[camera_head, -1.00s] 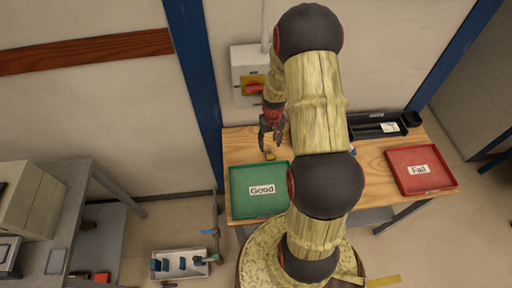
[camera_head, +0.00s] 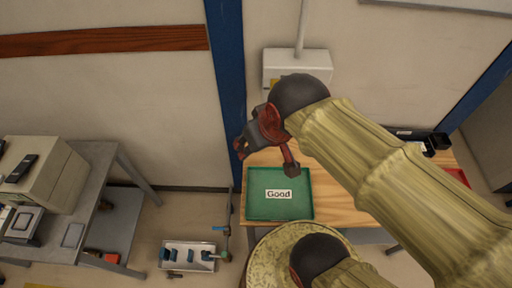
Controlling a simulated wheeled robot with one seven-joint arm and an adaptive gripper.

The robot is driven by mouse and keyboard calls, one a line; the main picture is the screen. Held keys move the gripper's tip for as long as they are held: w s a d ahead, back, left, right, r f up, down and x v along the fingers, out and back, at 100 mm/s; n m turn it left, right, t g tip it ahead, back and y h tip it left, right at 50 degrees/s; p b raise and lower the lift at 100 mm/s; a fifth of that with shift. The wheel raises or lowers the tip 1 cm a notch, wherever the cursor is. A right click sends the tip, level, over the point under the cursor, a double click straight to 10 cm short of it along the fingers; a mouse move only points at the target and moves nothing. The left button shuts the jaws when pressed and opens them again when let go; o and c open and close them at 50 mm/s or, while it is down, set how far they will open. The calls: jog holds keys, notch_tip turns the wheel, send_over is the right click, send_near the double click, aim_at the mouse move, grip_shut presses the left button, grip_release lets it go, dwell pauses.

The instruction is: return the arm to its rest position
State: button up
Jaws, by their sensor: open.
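My arm reaches in from the lower right, with its elbow links crossing in front of the workbench. My gripper (camera_head: 265,158) is at the arm's far end, raised in front of the blue post and above the back left of the bench. Its red and dark grey fingers are spread, and I see nothing held between them.
The green tray labelled Good (camera_head: 279,211) lies empty on the wooden bench (camera_head: 339,209) below my gripper. A red tray (camera_head: 458,175) is mostly hidden behind my arm. A wall box (camera_head: 296,65) is close behind. A grey side table (camera_head: 75,210) stands left.

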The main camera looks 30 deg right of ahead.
jog(key=shift+s+a+b, duration=0.15)
jog(key=shift+s+a, duration=0.1)
jog(key=shift+s, duration=0.25)
jog(key=shift+s+a+b, duration=0.15)
jog(key=shift+s+a, duration=0.05)
jog(key=shift+s, duration=0.3)
jog(key=shift+o, duration=0.4)
notch_tip(320, 180, down, 15)
jog(key=b, duration=1.4)
jog(key=shift+b, duration=0.35)
jog(key=shift+w+r, duration=0.1)
jog(key=shift+r, duration=0.15)
